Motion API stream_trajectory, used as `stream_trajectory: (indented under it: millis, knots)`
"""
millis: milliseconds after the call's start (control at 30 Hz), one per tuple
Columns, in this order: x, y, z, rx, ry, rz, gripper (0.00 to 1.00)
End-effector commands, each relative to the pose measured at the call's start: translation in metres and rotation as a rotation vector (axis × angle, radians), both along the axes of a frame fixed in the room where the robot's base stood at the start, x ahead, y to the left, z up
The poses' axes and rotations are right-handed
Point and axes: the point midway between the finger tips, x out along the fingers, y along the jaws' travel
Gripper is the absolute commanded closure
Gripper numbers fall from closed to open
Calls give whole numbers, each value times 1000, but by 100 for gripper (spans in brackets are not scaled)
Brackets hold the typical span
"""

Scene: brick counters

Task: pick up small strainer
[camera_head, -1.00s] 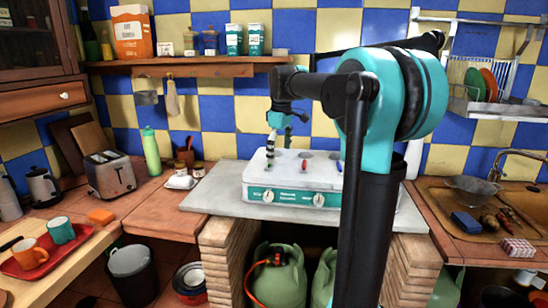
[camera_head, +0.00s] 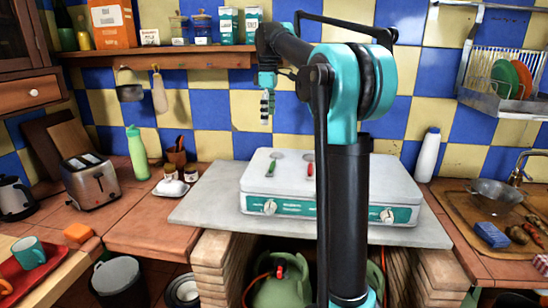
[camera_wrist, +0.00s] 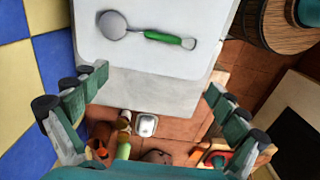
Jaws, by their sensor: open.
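A small strainer with a round grey head and a green handle (camera_wrist: 165,38) lies flat on the white stove top. In the head view it shows small at the stove's left part (camera_head: 273,165). My gripper (camera_head: 266,104) hangs above the stove's left back, near the tiled wall, apart from the strainer. In the wrist view my gripper (camera_wrist: 148,88) is open with nothing between its fingers. The strainer lies beyond the fingertips, toward the top of that view. Mesh detail on its head is too small to tell.
The white stove (camera_head: 405,192) stands on a grey slab (camera_head: 210,190). A red-handled utensil (camera_head: 310,168) lies right of the strainer. A green bottle (camera_head: 137,155), toaster (camera_head: 90,182) and white dish (camera_head: 170,188) stand left. A shelf (camera_head: 160,56) runs along the wall behind.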

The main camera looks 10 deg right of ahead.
Motion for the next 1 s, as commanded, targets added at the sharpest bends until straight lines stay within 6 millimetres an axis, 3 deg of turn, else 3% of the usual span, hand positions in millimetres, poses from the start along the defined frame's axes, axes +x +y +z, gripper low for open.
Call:
stream_trajectory:
  millis: [500,867,1000]
  knots:
    - [-1,-1,-96,0,0,-1,3]
    - [-2,-3,-125,0,0,-1,3]
    - [-6,-7,-146,0,0,-1,3]
